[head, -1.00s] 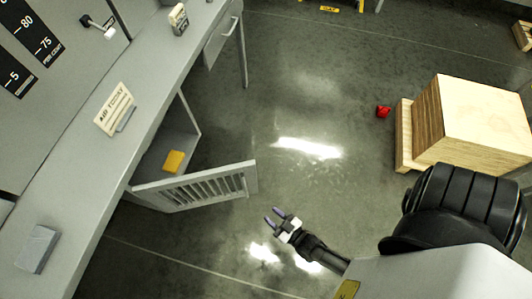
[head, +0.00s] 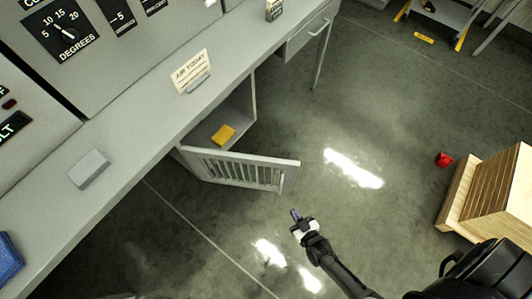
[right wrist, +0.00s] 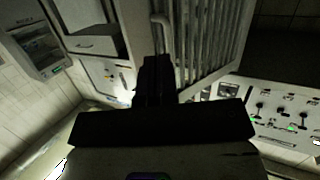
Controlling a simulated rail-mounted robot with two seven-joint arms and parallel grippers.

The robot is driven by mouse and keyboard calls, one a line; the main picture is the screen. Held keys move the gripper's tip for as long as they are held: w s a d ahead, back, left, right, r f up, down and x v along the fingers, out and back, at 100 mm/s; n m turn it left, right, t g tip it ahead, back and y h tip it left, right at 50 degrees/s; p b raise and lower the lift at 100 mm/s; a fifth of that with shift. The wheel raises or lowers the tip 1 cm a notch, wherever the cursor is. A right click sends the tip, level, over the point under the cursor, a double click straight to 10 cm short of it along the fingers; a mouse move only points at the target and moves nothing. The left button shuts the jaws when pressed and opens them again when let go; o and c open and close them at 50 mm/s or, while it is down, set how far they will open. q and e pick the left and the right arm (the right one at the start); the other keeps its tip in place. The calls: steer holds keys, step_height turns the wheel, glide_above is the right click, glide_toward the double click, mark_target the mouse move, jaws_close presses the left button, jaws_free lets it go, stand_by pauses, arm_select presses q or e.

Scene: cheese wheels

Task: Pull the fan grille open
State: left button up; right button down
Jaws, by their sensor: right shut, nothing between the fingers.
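The fan grille (head: 240,172) is a grey slatted door, hinged at its left end under the desk. It stands swung out from the cabinet, with the opening showing behind it. In the right wrist view the grille (right wrist: 209,40) shows its slats and a vertical bar handle, just beyond the fingers. My right gripper (head: 297,220) is shut and empty, below and right of the grille's free end and apart from it in the head view. It also shows, dark, in the right wrist view (right wrist: 153,75). My left gripper is not in view.
A yellow block (head: 222,134) lies inside the cabinet. The grey desk (head: 130,140) carries an "AIR TODAY" sign (head: 191,73) and a grey box (head: 89,168). A wooden crate (head: 495,195) and a small red object (head: 443,159) are at right. The floor between is clear.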

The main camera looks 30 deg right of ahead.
steer(key=w+d+f+n+g+y, duration=0.2)
steer(key=w+d+f+n+g, duration=0.2)
steer(key=w+d+f+g, duration=0.25)
steer(key=w+d+r+n+g+y, duration=0.2)
steer(key=d+r+n+g+y, duration=0.1)
steer(key=d+g, duration=0.4)
steer(key=w+a+r+n+g+y+p, duration=0.1)
steer(key=w+a+r, duration=0.1)
steer(key=w+r, duration=0.55)
steer(key=w+a+r+n+g+y+p, duration=0.1)
steer(key=w+a+r+n, duration=0.2)
steer(key=r, duration=0.8)
steer(key=w+a+r+g+y+p, duration=0.1)
steer(key=w+a+r+p, duration=0.1)
steer(key=w+r, duration=0.65)
steer(key=s+a+f, duration=0.6)
steer(key=a, duration=0.2)
steer(key=shift+a+f+b, duration=0.3)
steer(key=shift+a+b, duration=0.05)
steer(key=shift+b, duration=0.1)
